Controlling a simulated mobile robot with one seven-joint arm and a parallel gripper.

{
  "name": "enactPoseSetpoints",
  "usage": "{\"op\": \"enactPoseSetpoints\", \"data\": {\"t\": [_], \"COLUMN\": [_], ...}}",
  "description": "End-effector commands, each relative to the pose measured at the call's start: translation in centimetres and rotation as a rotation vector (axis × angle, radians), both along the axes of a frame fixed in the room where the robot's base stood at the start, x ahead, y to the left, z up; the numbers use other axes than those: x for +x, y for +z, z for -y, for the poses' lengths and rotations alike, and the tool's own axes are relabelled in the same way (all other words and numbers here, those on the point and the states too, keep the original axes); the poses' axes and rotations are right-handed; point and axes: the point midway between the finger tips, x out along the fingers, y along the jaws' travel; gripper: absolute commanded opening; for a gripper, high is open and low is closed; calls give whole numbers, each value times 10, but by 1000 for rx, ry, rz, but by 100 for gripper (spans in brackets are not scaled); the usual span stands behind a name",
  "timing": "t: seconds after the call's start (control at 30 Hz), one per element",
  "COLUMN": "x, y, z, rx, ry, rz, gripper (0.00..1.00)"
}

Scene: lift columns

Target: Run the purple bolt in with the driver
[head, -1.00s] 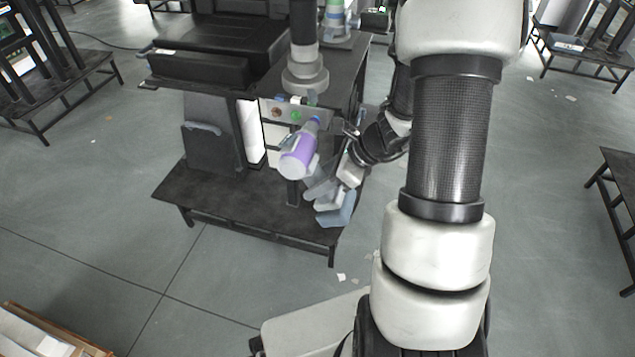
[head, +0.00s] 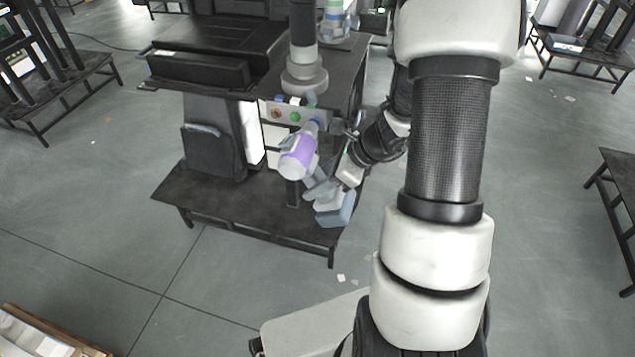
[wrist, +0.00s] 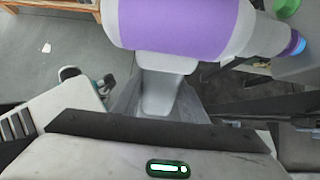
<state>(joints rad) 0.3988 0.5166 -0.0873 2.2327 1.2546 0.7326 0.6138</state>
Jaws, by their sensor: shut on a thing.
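The driver (head: 298,158) has a pale grey body with a purple band, a blue ring at its nose and a grey-blue base (head: 336,208). My gripper (head: 320,186) is shut on the driver's handle, below the body. In the wrist view the purple band (wrist: 180,28) crosses the top and the handle (wrist: 160,92) runs down between the fingers. The driver's nose (wrist: 290,43) points right there, toward the panel. In the head view it overlaps the panel's right end. I cannot make out the purple bolt for certain; contact with it cannot be told.
The button panel (head: 284,114) carries a green button (head: 295,117) and a reddish one. A grey column (head: 304,75) stands above it on a black bench. A low black platform (head: 230,205) lies below the driver. Open floor lies in front and to the left.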

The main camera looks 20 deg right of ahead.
Motion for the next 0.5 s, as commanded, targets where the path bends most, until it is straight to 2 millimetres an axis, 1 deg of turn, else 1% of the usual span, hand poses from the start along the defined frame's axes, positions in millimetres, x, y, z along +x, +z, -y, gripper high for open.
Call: {"op": "enactPoseSetpoints", "data": {"t": [0.5], "x": [5], "y": [1], "z": [3], "rx": [1], "ry": [-1], "rz": [2], "gripper": [0]}}
